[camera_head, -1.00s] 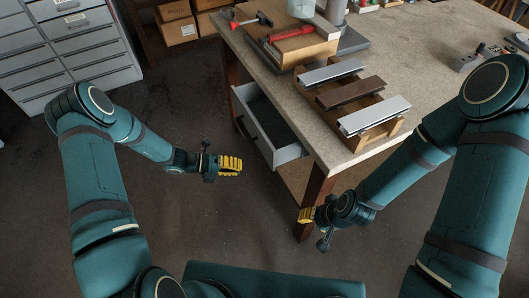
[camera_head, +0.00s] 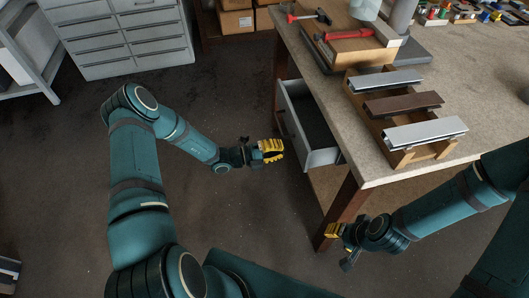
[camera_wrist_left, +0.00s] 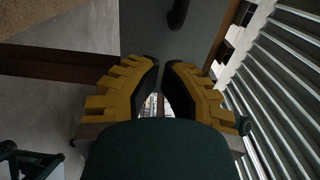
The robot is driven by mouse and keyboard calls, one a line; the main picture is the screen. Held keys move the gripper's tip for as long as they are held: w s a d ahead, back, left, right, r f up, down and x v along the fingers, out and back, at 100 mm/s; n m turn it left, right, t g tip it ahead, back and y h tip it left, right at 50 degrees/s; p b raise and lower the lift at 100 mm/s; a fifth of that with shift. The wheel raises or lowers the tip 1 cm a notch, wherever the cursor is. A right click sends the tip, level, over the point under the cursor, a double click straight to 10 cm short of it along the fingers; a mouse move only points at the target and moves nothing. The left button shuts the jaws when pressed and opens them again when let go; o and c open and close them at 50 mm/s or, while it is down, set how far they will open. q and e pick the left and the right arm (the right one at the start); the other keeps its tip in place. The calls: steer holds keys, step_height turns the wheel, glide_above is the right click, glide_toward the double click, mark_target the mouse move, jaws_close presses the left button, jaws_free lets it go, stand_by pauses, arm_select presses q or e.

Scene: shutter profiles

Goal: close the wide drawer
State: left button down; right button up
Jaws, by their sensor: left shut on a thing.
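The wide drawer (camera_head: 322,157) is grey and stands open from the left side of the workbench. Its inside is dark and looks empty. A dark handle (camera_wrist_left: 178,14) shows on a grey face in the left wrist view, beyond the fingers. My left gripper (camera_head: 281,150), with yellow fingers, is in front of the drawer's outer face, low and near its front corner. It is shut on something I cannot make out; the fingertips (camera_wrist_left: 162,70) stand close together. My right gripper (camera_head: 333,231) is beside the front table leg; its opening cannot be told.
The workbench (camera_head: 375,172) carries a wooden rack (camera_head: 405,155) with several metal profiles and a red-handled tool (camera_head: 348,36). Its brown leg (camera_head: 341,205) stands right of the drawer. A grey cabinet (camera_head: 125,45) is at the back left.

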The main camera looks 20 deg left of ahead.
mark_target(298, 145)
arm_select(q)
steer(key=shift+b+x, duration=0.3)
steer(key=shift+x, duration=2.15)
arm_select(e)
steer(key=shift+w+f, duration=0.1)
steer(key=shift+f, duration=0.3)
arm_select(q)
steer(key=shift+d, duration=0.1)
steer(key=shift+w+d, duration=0.2)
steer(key=shift+d, duration=0.05)
steer(key=x, duration=0.9)
steer(key=shift+f+b, duration=0.15)
steer(key=shift+b, duration=0.2)
steer(key=shift+w+d, duration=0.35)
steer(key=shift+d, duration=0.1)
arm_select(e)
steer(key=shift+w+d+f, duration=0.35)
steer(key=shift+w+d, duration=0.2)
steer(key=shift+d, duration=0.15)
arm_select(q)
steer(key=shift+s, duration=0.1)
